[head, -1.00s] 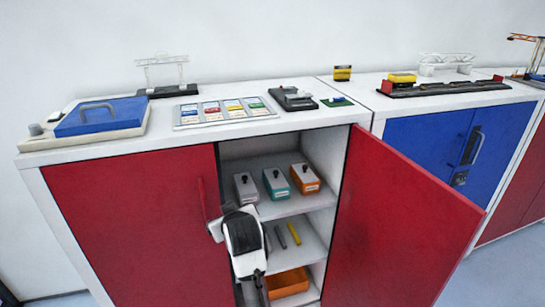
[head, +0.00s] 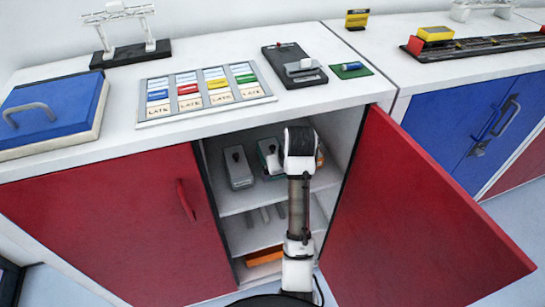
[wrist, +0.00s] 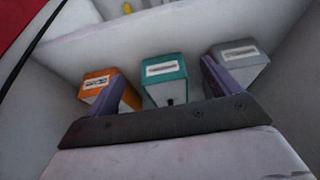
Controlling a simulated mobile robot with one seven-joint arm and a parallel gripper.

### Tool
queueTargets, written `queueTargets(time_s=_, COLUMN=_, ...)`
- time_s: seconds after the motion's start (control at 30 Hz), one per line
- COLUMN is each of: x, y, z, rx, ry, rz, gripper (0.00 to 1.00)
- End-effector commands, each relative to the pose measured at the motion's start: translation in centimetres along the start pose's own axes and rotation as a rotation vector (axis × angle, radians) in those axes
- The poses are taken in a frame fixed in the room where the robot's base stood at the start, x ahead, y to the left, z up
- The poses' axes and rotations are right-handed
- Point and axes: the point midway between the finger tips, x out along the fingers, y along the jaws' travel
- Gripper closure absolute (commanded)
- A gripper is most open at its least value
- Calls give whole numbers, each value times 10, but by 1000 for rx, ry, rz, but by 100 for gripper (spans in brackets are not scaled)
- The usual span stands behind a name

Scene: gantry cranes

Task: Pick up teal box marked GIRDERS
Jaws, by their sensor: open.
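The teal box (wrist: 164,78) with a white label stands in the middle of a row of three boxes on the upper shelf inside the open red cabinet. Its label is too small to read. In the head view the teal box (head: 268,160) is partly hidden by my arm. In the wrist view my gripper (wrist: 163,72) is open, one finger on either side of the teal box's outline, with nothing held. The fingers appear short of the box; exact distance cannot be told. In the head view my gripper is hidden behind my wrist.
An orange box (wrist: 97,85) and a grey box (wrist: 240,60) flank the teal box closely. The open red door (head: 430,200) stands to the right. A lower shelf (head: 250,235) holds several small bars. An orange bin (head: 264,256) sits below.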

Motion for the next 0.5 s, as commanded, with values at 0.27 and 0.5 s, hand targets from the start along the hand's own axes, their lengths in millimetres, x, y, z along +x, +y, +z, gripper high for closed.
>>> queueTargets(time_s=0.27, x=18, y=0, z=-50, rx=-1, ry=-1, rz=0, gripper=11)
queueTargets(time_s=0.5, x=25, y=0, z=-64, rx=-1, ry=1, rz=0, gripper=11)
